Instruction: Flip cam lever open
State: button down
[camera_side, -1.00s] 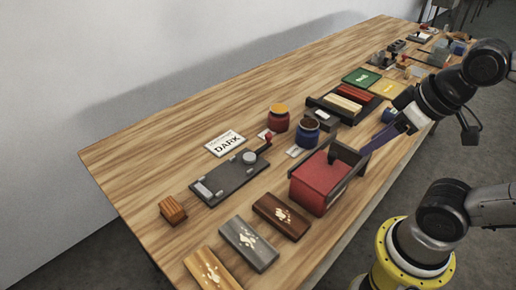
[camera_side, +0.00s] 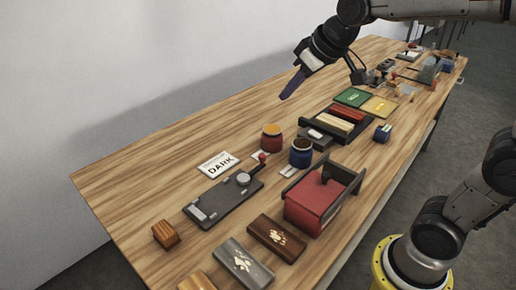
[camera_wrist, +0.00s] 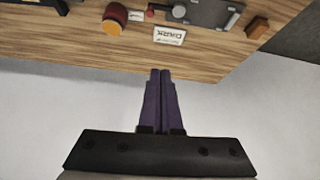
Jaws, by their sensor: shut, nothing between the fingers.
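The cam lever is a short dark arm with a red knob (camera_side: 262,157) on the right end of a dark flat fixture (camera_side: 212,204) with a round grey disc (camera_side: 243,179). The lever points away to the upper right of the disc. The fixture also shows at the top of the wrist view (camera_wrist: 205,12), partly cut off, with the red knob (camera_wrist: 150,13) at its left. My gripper (camera_side: 284,96) has purple fingers, shut and empty. It is in the air above the far side of the table, apart from the lever. The fingers also show in the wrist view (camera_wrist: 161,74).
A DARK card (camera_side: 218,165) lies behind the fixture. A red box (camera_side: 316,203), wooden blocks and a tray (camera_side: 318,128) are nearby. The table's far left is clear.

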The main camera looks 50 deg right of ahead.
jog(key=w+d+f+g, duration=0.3)
jog(key=w+d+f, duration=0.1)
jog(key=w+f, duration=0.9)
notch_tip(320, 180, down, 2)
jog(key=shift+w+f+m, duration=0.1)
jog(key=shift+w+m, duration=0.1)
jog(key=shift+m, duration=0.1)
jog(key=x, duration=1)
jog(key=shift+s, duration=2)
